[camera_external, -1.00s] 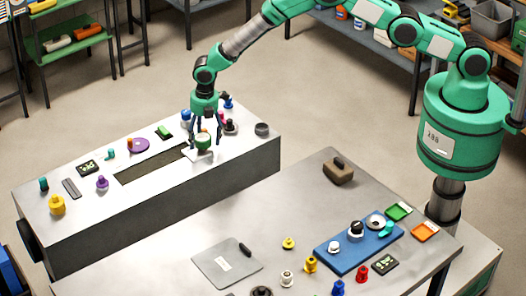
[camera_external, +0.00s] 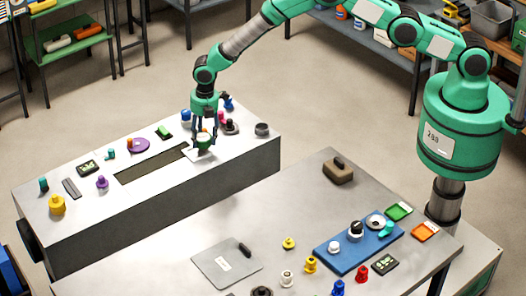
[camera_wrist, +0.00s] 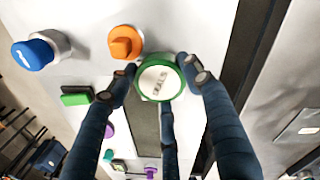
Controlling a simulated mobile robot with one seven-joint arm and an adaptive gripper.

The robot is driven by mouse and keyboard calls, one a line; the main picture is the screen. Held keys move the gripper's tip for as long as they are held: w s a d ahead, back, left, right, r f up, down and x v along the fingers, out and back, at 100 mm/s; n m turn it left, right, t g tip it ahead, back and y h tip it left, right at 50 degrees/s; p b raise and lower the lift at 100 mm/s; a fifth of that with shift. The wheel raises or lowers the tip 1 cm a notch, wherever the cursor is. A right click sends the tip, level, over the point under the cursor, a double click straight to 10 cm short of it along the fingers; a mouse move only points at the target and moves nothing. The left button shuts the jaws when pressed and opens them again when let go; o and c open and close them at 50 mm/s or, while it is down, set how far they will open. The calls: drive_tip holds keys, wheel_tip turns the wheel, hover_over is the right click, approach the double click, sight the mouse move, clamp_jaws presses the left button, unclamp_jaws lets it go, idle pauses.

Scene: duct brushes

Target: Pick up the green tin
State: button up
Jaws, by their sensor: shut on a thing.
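The green tin (camera_wrist: 159,82) has a green rim and a pale lettered lid, and it sits between the fingers of my gripper (camera_wrist: 160,88) in the wrist view. In the external view the tin (camera_external: 204,141) shows small below my gripper (camera_external: 203,142), over the right end of the slot in the long grey box. The fingers are shut on the tin's sides. The tin is at or just above the box top; I cannot tell if it touches. Its lower side is hidden.
The long grey box (camera_external: 215,178) has a dark slot (camera_external: 150,166) in its top. Around the tin are an orange knob (camera_wrist: 125,43), a blue-capped piece (camera_wrist: 33,54) and a green block (camera_wrist: 76,96). A purple disc (camera_external: 138,145) lies to the left. The metal table (camera_external: 290,200) stands in front.

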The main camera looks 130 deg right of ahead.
sight(203, 137)
drive_tip(key=shift+r, duration=0.1)
drive_tip(key=shift+r, duration=1.5)
drive_tip(key=shift+s+a+r+b, duration=0.15)
drive_tip(key=shift+s+r+b, duration=0.05)
drive_tip(key=shift+b, duration=0.1)
drive_tip(key=s+a+r+b, duration=0.1)
drive_tip(key=s+a, duration=0.9)
drive_tip(key=s, duration=0.2)
drive_tip(key=shift+r, duration=0.2)
drive_tip(key=shift+w, duration=0.15)
drive_tip(key=shift+w+a+n+p, duration=0.15)
drive_tip(key=shift+w+a+n, duration=0.5)
drive_tip(key=shift+n, duration=0.45)
drive_tip(key=shift+w+a+n+p, duration=0.15)
drive_tip(key=shift+w+a+n, duration=0.45)
drive_tip(key=shift+n, duration=0.5)
drive_tip(key=shift+d, duration=0.1)
drive_tip(key=w+d, duration=0.3)
drive_tip(key=w, duration=0.1)
drive_tip(key=w+d+f+p, duration=0.1)
drive_tip(key=w+d, duration=0.2)
drive_tip(key=w, duration=0.1)
drive_tip(key=w+d, duration=0.3)
drive_tip(key=w, duration=0.1)
drive_tip(key=shift+w+d+f+p, duration=0.2)
drive_tip(key=shift+w+d+p, duration=0.1)
drive_tip(key=shift+w+d, duration=0.05)
